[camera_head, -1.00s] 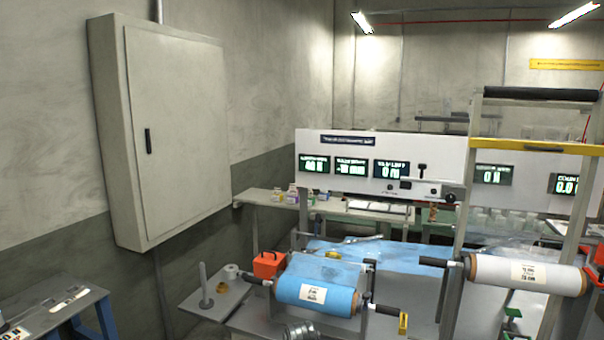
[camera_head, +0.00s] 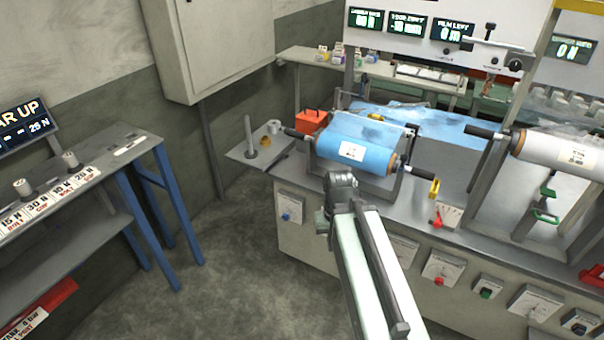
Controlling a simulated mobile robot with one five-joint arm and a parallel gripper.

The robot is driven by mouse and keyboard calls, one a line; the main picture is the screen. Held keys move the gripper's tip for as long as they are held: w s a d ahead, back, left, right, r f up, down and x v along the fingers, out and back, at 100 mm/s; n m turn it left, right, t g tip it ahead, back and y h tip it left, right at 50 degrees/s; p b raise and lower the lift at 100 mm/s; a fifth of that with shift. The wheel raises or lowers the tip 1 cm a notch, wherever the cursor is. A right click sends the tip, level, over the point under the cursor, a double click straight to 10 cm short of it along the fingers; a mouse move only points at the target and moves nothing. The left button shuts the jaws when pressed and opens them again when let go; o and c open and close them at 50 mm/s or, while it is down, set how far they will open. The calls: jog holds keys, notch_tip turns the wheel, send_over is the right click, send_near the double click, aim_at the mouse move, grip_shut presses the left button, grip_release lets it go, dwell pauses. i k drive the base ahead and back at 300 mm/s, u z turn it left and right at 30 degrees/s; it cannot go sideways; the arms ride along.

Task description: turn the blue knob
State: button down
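A small blue knob (camera_head: 286,217) sits on a pale plate on the front face of the bench, at its left end. My arm rises from the bottom of the view, and my gripper (camera_head: 322,222) seems to be the dark part at its far end. It appears just right of the blue knob in the picture, with a visible gap between them. How far apart they are in depth is unclear. The fingers are too small and too much hidden by the arm to tell whether they are open or shut.
A blue film roll (camera_head: 352,146) lies on the bench (camera_head: 300,240) above my arm. A red knob (camera_head: 440,281) and other controls are farther right. A blue-legged table (camera_head: 165,215) with weights stands left. The floor (camera_head: 240,285) between is clear.

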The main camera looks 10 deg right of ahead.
aim_at(285, 216)
jog(key=u, duration=1.95)
jog(key=k, duration=0.6)
jog(key=u, duration=0.35)
jog(key=i, duration=1)
jog(key=z, duration=0.05)
